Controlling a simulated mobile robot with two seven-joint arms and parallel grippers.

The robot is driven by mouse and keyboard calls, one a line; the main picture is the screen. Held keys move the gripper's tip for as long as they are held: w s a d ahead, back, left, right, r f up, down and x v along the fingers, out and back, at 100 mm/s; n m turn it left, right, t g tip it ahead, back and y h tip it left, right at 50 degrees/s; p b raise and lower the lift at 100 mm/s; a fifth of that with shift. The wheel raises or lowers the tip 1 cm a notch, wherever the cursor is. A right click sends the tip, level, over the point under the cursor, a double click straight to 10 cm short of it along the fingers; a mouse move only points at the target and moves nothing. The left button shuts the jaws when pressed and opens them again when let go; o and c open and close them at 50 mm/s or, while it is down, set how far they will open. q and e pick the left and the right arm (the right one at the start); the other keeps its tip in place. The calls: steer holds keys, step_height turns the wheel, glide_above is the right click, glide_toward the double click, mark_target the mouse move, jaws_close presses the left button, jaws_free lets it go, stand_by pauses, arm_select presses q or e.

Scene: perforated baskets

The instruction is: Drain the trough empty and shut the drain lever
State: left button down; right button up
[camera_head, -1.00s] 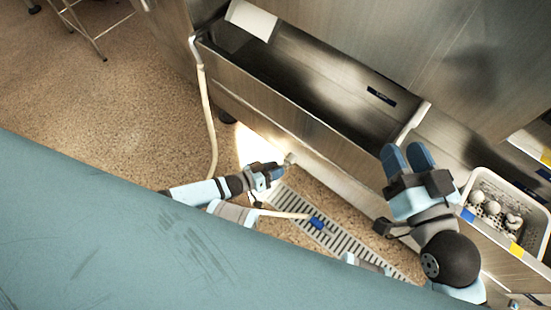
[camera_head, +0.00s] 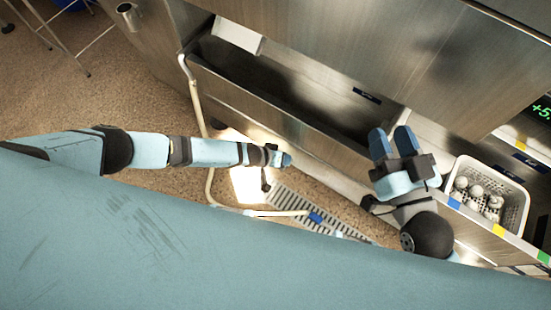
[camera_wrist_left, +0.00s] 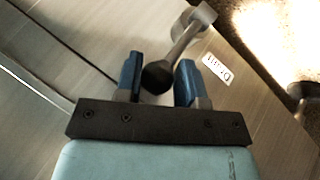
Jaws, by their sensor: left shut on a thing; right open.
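The steel trough (camera_head: 225,85) runs diagonally across the head view; its inside is dark and I cannot tell how much water it holds. In the head view the gripper hides the lever. My right gripper (camera_head: 392,142) is open and empty right of the trough.
A pale hose (camera_head: 199,110) runs down from the trough's left end across the floor to a slotted floor grate (camera_head: 290,203), with a blue piece (camera_head: 316,217) at its end. A white perforated basket (camera_head: 515,205) with several pale round things stands at the right.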

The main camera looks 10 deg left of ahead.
arm_select(q)
steer(key=shift+w+d+r+g, duration=0.15)
steer(key=shift+d+g, duration=0.15)
steer(key=shift+d, duration=0.25)
arm_select(e)
steer(key=shift+a+r, duration=0.15)
steer(key=shift+a, duration=0.1)
steer(key=shift+r, duration=0.2)
arm_select(q)
steer(key=c, duration=0.8)
jaws_free()
arm_select(e)
steer(key=shift+d+f, duration=0.1)
arm_select(q)
steer(key=shift+a, duration=0.2)
steer(key=shift+a+r, duration=0.1)
steer(key=shift+a, duration=0.1)
steer(key=p+v, duration=0.5)
steer(key=v, duration=0.8)
steer(key=shift+p, duration=0.4)
arm_select(e)
steer(key=s+d+f+g+h, duration=0.2)
steer(key=d+f+g+h, duration=0.1)
steer(key=f, duration=0.7)
steer(key=shift+s+d+g+h, duration=0.15)
steer(key=shift+d+g+h, duration=0.25)
steer(key=shift+d+g, duration=0.4)
